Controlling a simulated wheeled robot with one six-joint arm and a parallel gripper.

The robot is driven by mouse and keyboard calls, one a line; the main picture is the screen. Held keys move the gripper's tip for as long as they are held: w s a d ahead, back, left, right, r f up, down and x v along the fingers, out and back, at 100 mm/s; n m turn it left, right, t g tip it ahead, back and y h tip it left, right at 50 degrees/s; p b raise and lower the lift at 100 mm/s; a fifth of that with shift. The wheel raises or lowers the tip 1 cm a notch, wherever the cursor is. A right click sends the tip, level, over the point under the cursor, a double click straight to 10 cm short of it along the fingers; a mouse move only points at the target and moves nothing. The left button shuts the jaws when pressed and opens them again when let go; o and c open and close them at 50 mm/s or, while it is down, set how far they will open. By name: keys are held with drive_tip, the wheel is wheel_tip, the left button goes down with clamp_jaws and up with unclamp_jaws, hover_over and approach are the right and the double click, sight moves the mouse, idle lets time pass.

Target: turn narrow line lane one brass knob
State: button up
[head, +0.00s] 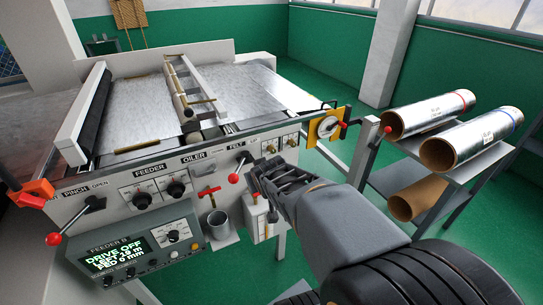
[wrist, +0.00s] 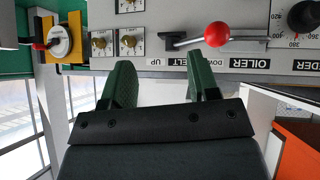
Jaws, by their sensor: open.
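Two small brass knobs sit side by side on white plates on the machine's front panel. In the head view the left knob (head: 270,148) and right knob (head: 292,142) are just beyond my gripper (head: 257,173). The wrist view is upside down; it shows one brass knob (wrist: 129,42) and the other (wrist: 100,43) above the left finger. I cannot read which is lane one. My gripper (wrist: 162,76) is open and empty, its two green fingers apart and clear of the panel. Neither knob is between the fingers.
A red-ball lever (head: 234,178) juts from the panel near my gripper, above the right finger in the wrist view (wrist: 217,35). A yellow plate with a dial (head: 326,126) is at the panel's right end. A metal cup (head: 219,224) stands below. Foil rolls (head: 430,113) lie on a rack at right.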

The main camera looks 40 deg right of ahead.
drive_tip(key=w+d+f+t+h+b, duration=0.1)
drive_tip(key=w+d+f+t+b, duration=0.3)
drive_tip(key=d, duration=0.5)
drive_tip(key=t+y+b, duration=0.1)
drive_tip(key=t+y, duration=0.1)
drive_tip(key=t, duration=0.3)
approach(274, 152)
drive_tip(key=shift+n, duration=0.3)
drive_tip(key=w, duration=0.3)
drive_tip(key=w+p, duration=0.1)
drive_tip(key=w, duration=0.2)
drive_tip(key=w+d, duration=0.1)
drive_tip(key=w, duration=0.2)
drive_tip(key=shift+w+d+f, duration=0.1)
drive_tip(key=shift+w+f, duration=0.05)
drive_tip(key=shift+w, duration=0.2)
drive_tip(key=c, duration=0.9)
